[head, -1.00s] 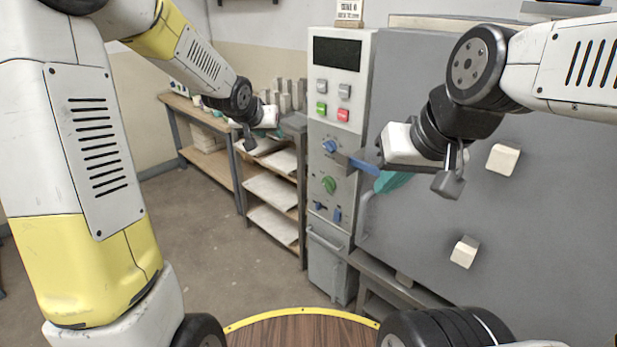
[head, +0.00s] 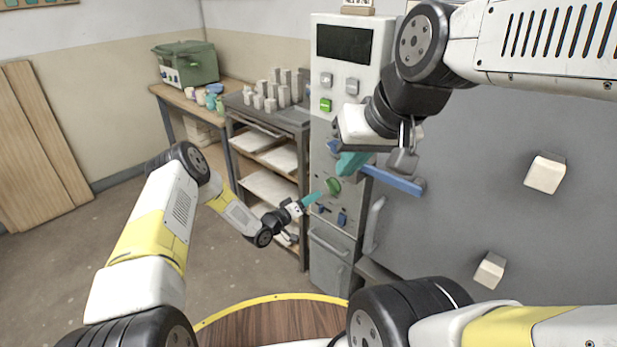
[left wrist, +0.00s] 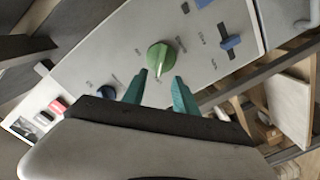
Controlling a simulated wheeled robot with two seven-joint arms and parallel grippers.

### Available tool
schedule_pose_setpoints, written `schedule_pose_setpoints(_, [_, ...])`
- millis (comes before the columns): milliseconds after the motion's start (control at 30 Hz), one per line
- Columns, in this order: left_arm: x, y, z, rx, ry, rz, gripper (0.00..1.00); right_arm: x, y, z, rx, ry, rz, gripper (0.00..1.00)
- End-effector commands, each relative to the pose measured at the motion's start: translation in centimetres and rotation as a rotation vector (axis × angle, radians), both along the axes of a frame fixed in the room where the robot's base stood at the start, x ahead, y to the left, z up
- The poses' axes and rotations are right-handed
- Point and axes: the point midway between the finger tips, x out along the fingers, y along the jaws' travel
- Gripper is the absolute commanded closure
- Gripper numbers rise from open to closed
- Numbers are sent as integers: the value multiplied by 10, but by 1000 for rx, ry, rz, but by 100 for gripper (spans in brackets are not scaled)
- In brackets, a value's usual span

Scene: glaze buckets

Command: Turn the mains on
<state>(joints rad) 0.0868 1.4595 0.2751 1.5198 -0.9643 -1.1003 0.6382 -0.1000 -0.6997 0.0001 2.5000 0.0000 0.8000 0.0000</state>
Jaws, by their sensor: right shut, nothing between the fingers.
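The control panel (head: 322,225) is a tall light-grey cabinet front with a dark display, square buttons, a green knob (head: 334,186), a blue knob and small blue switches (head: 342,217). Its labels are too small to read. My left gripper (head: 314,198) is open in front of the lower panel. In the left wrist view its two teal fingers (left wrist: 160,75) are apart, with the green knob (left wrist: 160,60) just beyond and between their tips, apparently not gripped. A blue switch (left wrist: 230,42) shows right of it. My right gripper (head: 346,165) is shut and empty beside the panel, partly hiding the blue knob.
A blue bar (head: 405,184) juts across the large grey door (head: 460,200) right of the panel. A shelf rack (head: 262,133) with white blocks stands left of the panel. A green box (head: 186,64) sits on a wooden bench behind. Floor at left is clear.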

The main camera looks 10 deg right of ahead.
Motion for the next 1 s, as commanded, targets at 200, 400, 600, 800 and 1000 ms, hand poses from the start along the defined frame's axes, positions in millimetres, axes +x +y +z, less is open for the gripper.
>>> schedule_pose_setpoints(200, [-2, -12, -9, -40, -1, -8, 65, 0, 0, 0, 0, 0, 0, 100])
schedule_pose_setpoints(400, [17, -36, -9, -37, -1, -8, 65, 0, 0, 0, 0, 0, 0, 100])
schedule_pose_setpoints(600, [34, -58, -9, -38, 0, -7, 65, 0, 0, 0, 0, 0, 0, 100])
schedule_pose_setpoints(800, [41, -65, -9, -37, 2, -6, 65, 0, 0, 0, 0, 0, 0, 100])
schedule_pose_setpoints(1000, [41, -66, -9, -37, 2, -6, 65, 0, 0, 0, 0, 0, 0, 100])
